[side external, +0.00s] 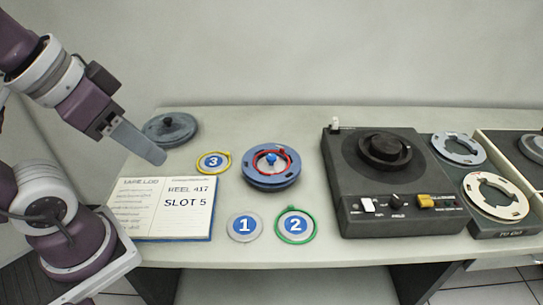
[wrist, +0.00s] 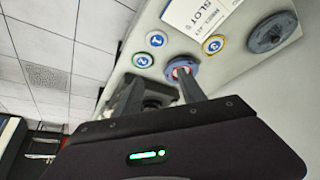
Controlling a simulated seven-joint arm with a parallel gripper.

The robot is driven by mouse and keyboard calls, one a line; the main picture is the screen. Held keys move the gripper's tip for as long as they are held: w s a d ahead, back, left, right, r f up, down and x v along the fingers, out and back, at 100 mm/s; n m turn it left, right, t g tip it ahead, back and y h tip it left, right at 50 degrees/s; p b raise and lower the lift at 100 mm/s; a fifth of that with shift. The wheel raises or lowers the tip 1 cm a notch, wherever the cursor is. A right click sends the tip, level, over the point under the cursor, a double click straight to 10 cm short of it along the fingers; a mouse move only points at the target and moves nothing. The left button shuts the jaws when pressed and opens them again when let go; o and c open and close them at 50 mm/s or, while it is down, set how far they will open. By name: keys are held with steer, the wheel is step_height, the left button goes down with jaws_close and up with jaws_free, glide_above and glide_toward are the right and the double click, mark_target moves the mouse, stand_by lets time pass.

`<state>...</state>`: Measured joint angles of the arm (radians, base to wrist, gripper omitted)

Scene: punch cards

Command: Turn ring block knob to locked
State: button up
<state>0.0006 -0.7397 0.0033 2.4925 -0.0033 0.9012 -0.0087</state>
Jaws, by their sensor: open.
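A round blue block (side external: 270,176) stands on the table with a red ring (side external: 288,163) on its top and a small blue knob (side external: 271,158) at its middle. I cannot read any locked mark or the knob's setting. The block also shows in the wrist view (wrist: 184,75), beyond my fingers and partly hidden by one of them.
An open log book (side external: 165,208) reads "REEL 417 SLOT 5". Discs numbered 1 (side external: 244,227), 2 (side external: 296,225) and 3 (side external: 213,162) lie around the block. A dark tape machine (side external: 385,180) and trays with reels (side external: 497,196) fill the right.

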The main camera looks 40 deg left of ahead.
steer(key=w+r+n+g+h, duration=0.1)
steer(key=w+r+n, duration=0.15)
steer(key=w, duration=0.45)
steer(key=n+g+y, duration=0.1)
steer(key=n+g, duration=0.4)
steer(key=n, duration=1)
glide_above(271, 157)
step_height(271, 157, down, 23)
steer(key=shift+w+r, duration=0.1)
steer(key=shift+r, duration=0.1)
step_height(271, 157, down, 7)
steer(key=shift+r, duration=0.2)
steer(key=shift+f, duration=0.2)
jaws_close()
